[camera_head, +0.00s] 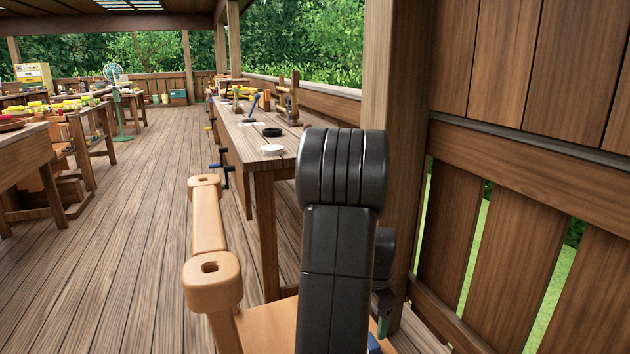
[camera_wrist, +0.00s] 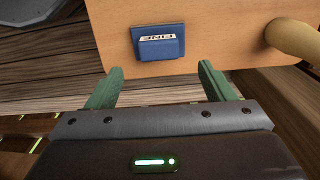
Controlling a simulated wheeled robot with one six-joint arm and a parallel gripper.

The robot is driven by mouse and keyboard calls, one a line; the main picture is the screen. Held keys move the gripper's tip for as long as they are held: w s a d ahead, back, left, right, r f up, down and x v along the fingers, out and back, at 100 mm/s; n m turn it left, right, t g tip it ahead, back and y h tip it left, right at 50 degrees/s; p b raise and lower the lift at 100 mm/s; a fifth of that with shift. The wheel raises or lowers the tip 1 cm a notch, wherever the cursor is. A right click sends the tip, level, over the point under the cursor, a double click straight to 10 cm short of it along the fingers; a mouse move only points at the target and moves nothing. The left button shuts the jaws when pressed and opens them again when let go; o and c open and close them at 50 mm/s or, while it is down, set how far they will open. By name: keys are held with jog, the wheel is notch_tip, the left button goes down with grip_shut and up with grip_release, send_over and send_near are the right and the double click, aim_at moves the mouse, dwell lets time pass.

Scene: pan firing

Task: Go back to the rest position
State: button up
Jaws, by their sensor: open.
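My gripper (camera_wrist: 160,88) shows in the wrist view with its two green fingers spread apart. It is open and nothing is between the fingers. Beyond the fingertips, a blue block with a white label (camera_wrist: 158,48) lies on a light wooden surface (camera_wrist: 215,45); the label appears upside down. In the head view, my dark arm stands in front and hides part of the scene. A blue bit (camera_head: 374,343) shows beside the arm at the bottom of that view, on or near the light wooden seat (camera_head: 265,325).
A wooden post (camera_head: 395,90) and slatted wall (camera_head: 530,190) stand close at right. The plank floor (camera_head: 130,240) at left is clear. Tables (camera_head: 25,150) stand farther left.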

notch_tip(320, 180, down, 9)
jog(key=b, duration=0.4)
jog(key=shift+r, duration=0.1)
jog(key=shift+r+p, duration=0.15)
jog(key=shift+p, duration=0.35)
jog(key=shift+r, duration=0.1)
jog(key=shift+b, duration=0.3)
